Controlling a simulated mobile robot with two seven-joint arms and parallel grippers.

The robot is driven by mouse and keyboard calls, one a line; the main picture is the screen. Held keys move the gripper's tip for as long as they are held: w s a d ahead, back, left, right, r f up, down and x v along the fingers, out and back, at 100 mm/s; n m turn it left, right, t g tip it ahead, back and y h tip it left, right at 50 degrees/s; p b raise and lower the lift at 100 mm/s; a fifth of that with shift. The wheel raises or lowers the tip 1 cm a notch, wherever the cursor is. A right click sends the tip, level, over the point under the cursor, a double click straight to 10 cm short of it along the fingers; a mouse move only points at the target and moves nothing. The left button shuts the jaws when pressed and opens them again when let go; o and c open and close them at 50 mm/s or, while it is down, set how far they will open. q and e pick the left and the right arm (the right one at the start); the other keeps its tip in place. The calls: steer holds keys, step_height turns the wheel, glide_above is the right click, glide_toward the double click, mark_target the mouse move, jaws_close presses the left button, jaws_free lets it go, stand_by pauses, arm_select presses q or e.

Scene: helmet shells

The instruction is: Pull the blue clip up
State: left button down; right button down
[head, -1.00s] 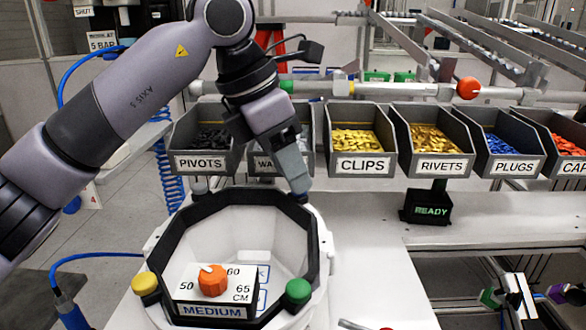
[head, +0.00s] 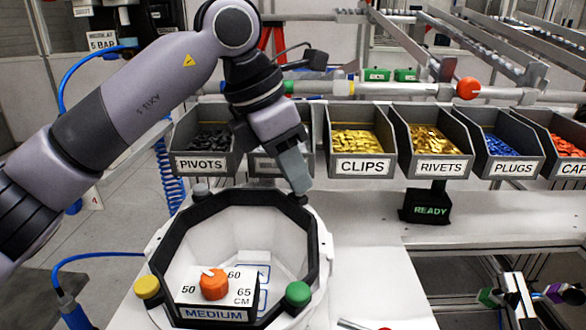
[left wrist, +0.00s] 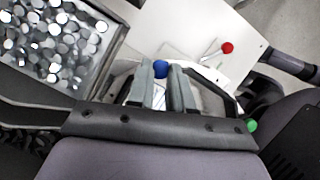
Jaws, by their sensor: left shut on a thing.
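The blue clip (left wrist: 161,68) shows as a round blue knob between the fingertips of my left gripper (left wrist: 161,74) in the left wrist view. The fingers are shut on it from both sides. In the head view my left gripper (head: 300,188) points down at the back right rim of a white fixture with a black octagonal ring (head: 318,240). The clip is hidden behind the fingertips there. I cannot see my right gripper.
An orange dial (head: 214,284) on a MEDIUM sign, a yellow button (head: 146,286) and a green button (head: 298,293) sit at the fixture's front. Bins of pivots (head: 205,164), clips (head: 362,167) and rivets (head: 440,168) stand behind. The white table right of the fixture is mostly clear.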

arm_select(q)
steer(key=shift+r, duration=0.25)
steer(key=c, duration=1)
jaws_free()
steer(key=v, duration=0.7)
steer(key=shift+b, duration=0.4)
